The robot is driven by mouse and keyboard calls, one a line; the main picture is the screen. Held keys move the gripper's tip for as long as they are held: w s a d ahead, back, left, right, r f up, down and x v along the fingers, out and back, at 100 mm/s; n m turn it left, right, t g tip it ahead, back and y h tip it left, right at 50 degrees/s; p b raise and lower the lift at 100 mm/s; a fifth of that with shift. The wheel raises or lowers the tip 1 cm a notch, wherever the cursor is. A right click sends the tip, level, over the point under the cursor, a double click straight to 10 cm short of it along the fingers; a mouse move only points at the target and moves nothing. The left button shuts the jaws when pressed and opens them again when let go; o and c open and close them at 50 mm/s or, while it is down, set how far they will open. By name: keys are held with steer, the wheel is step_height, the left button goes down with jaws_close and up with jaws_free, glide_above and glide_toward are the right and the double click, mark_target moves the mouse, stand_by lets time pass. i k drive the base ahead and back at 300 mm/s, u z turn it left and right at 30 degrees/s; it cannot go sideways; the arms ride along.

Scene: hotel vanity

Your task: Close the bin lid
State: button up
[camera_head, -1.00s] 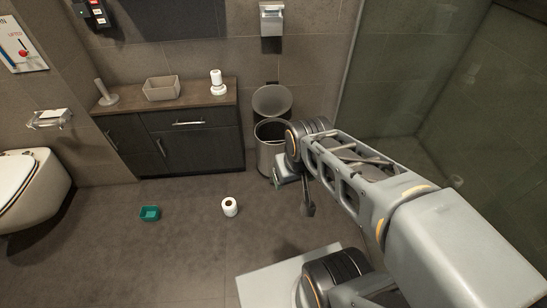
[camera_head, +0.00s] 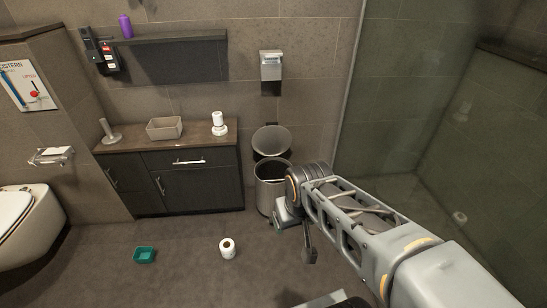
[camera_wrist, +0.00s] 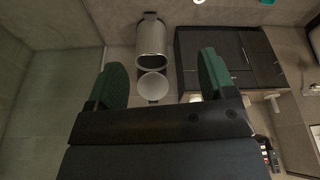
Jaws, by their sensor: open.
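The metal bin (camera_head: 270,190) stands on the floor against the back wall, right of the vanity cabinet. Its round lid (camera_head: 271,140) is open, tilted up behind the rim. My gripper (camera_head: 294,238) is open and empty in front of the bin, low and to its right in the head view; my arm hides part of the bin's right side. In the wrist view, the bin (camera_wrist: 151,42) and lid (camera_wrist: 152,85) appear upside down between the two green-padded fingers of my gripper (camera_wrist: 162,60). The fingers look apart from the bin.
The dark cabinet (camera_head: 196,180) stands close left of the bin, and the glass shower wall (camera_head: 352,100) is to the right. A toilet roll (camera_head: 227,248) and a green tray (camera_head: 144,255) lie on the floor. A dispenser (camera_head: 271,68) hangs above the bin.

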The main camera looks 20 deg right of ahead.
mark_target(272, 139)
steer(key=z, duration=0.3)
steer(key=i, duration=1.85)
steer(key=z, duration=0.1)
